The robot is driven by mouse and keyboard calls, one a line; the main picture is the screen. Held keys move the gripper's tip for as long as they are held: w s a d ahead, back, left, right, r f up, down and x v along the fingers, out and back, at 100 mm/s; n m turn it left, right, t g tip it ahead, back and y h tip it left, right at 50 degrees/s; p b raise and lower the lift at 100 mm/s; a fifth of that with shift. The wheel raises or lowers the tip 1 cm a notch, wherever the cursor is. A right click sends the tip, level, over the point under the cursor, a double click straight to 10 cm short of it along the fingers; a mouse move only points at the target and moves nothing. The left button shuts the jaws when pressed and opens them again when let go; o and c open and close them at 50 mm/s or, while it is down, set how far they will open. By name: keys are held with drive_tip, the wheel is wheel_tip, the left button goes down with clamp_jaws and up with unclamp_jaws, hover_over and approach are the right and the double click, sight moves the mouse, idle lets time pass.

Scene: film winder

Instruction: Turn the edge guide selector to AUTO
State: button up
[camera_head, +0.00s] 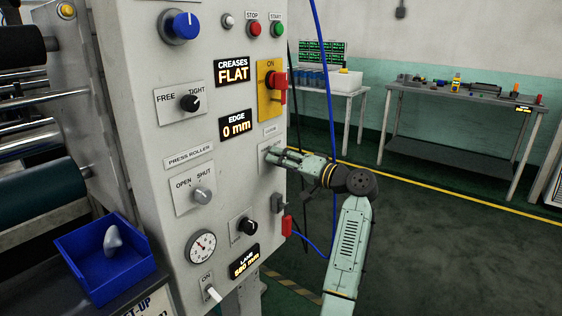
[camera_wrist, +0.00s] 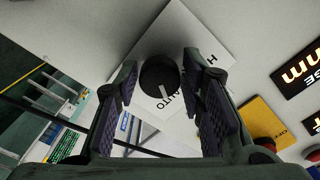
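The edge guide selector (camera_wrist: 158,76) is a round dark knob on a white plate (camera_wrist: 185,45). Its light pointer mark is towards the AUTO lettering; a label starting with H is at upper right. My gripper (camera_wrist: 160,68) is open, with one finger on each side of the knob and gaps apparently showing between fingers and knob. Whether the knob is fully between the fingertips or just beyond them I cannot tell. In the head view my gripper (camera_head: 278,153) is at the panel's right part, and it hides the knob there. The EDGE display (camera_head: 236,126) reads 0 mm.
The panel (camera_head: 225,200) carries a yellow plate with a red switch (camera_head: 279,80) above my gripper and a small red part (camera_head: 287,225) below. The FREE/TIGHT knob (camera_head: 190,103) and OPEN/SHUT knob (camera_head: 202,195) are to the left. A blue cable (camera_head: 326,70) hangs near my arm. The floor at right is clear.

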drive_tip(key=shift+o, duration=1.3)
drive_tip(key=v, duration=1.2)
drive_tip(key=shift+c, duration=0.5)
idle(0.6)
